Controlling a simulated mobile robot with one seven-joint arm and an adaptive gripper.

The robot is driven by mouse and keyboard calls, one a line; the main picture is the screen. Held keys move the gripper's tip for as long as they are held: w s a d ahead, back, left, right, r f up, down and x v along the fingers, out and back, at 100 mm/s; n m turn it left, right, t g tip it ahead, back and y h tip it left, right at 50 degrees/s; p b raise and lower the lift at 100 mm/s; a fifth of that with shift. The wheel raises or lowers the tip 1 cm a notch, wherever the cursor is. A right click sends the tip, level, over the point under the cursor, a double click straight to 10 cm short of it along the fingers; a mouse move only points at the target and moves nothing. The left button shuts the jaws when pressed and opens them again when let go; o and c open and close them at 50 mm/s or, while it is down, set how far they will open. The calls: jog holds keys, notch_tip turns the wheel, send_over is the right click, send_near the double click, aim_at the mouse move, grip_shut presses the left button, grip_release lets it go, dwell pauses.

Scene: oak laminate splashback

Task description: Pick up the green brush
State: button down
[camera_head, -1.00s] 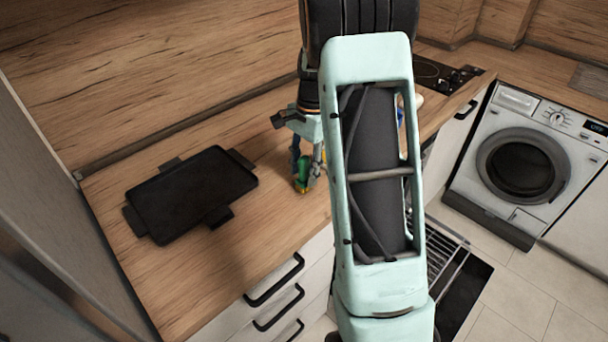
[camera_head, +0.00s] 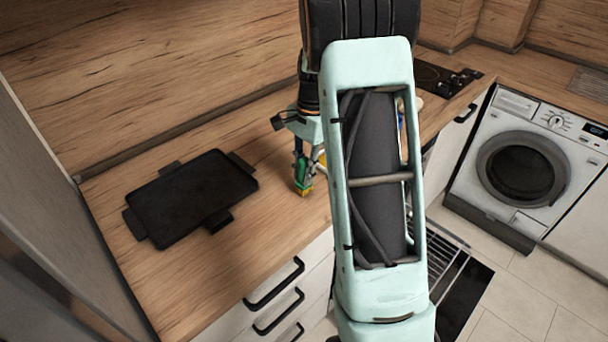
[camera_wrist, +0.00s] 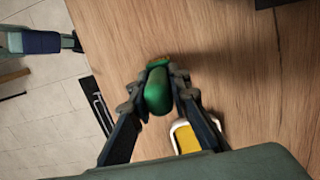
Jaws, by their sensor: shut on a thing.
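The green brush (camera_head: 299,171) is between the fingers of my gripper (camera_head: 302,178) over the wooden counter, near its front edge. In the wrist view the brush (camera_wrist: 157,92) shows its rounded green top, with a bit of orange-yellow at its far end. My gripper (camera_wrist: 158,98) is shut on it, one finger on each side. I cannot tell whether the brush is clear of the counter. The lower part of the brush is partly hidden by the fingers.
A black tray (camera_head: 190,197) lies on the counter to the left. A yellow thing with a white rim (camera_wrist: 186,137) is close beside the right finger. A hob (camera_head: 440,77) and a washing machine (camera_head: 525,165) are to the right. Counter between tray and gripper is clear.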

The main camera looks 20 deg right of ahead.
notch_tip(320, 180, up, 2)
jog(key=shift+r, duration=0.2)
jog(key=s+d+r+b, duration=0.1)
jog(key=s+d+r, duration=0.8)
jog(key=d+r, duration=0.1)
jog(key=shift+d, duration=0.3)
dwell(1.1)
